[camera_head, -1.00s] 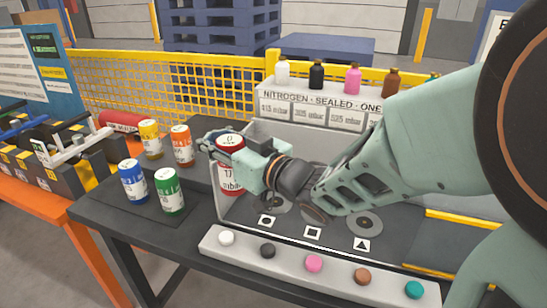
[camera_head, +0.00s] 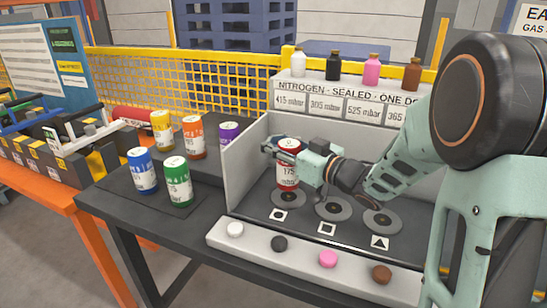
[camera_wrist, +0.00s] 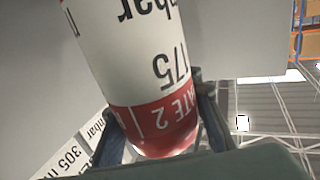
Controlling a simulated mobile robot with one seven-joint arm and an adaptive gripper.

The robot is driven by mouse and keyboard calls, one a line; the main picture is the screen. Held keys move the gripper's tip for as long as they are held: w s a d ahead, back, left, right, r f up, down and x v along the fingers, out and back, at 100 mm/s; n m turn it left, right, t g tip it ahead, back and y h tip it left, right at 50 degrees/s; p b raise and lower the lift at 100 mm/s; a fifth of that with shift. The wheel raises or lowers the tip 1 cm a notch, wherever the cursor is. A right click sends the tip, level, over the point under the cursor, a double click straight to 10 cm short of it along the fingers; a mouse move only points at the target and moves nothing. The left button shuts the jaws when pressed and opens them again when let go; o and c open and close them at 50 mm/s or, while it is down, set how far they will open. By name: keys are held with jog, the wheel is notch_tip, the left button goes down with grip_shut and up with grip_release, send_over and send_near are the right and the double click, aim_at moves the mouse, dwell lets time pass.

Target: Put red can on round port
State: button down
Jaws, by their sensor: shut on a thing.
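The red can (camera_head: 288,178), with a white label reading 175 mbar, is upright in my gripper (camera_head: 287,151). My gripper is shut around its upper part. In the wrist view the can (camera_wrist: 135,50) stands between the two fingers (camera_wrist: 163,125). The round port (camera_head: 292,198) is a grey disc behind the circle mark, at the left of the bay. The can is right over this disc and hides its back part. I cannot tell whether the can's base touches it. The square port (camera_head: 333,208) and the triangle port (camera_head: 382,222) are to the right, with no can on them.
The bay's left wall (camera_head: 243,170) rises close beside the can. Blue (camera_head: 142,171), green (camera_head: 177,181), yellow (camera_head: 162,131), orange (camera_head: 194,137) and purple (camera_head: 229,133) cans stand left of it. A button strip (camera_head: 300,253) runs along the front. Bottles (camera_head: 332,67) stand on top.

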jog(key=shift+w+d+f+b, duration=0.1)
jog(key=shift+d+f+b, duration=0.05)
jog(key=shift+f+b, duration=1.3)
jog(key=shift+f, duration=0.2)
jog(key=shift+f, duration=0.15)
jog(key=c, duration=1.3)
grip_release()
jog(key=p, duration=0.2)
send_over(295, 188)
jog(key=w, duration=0.1)
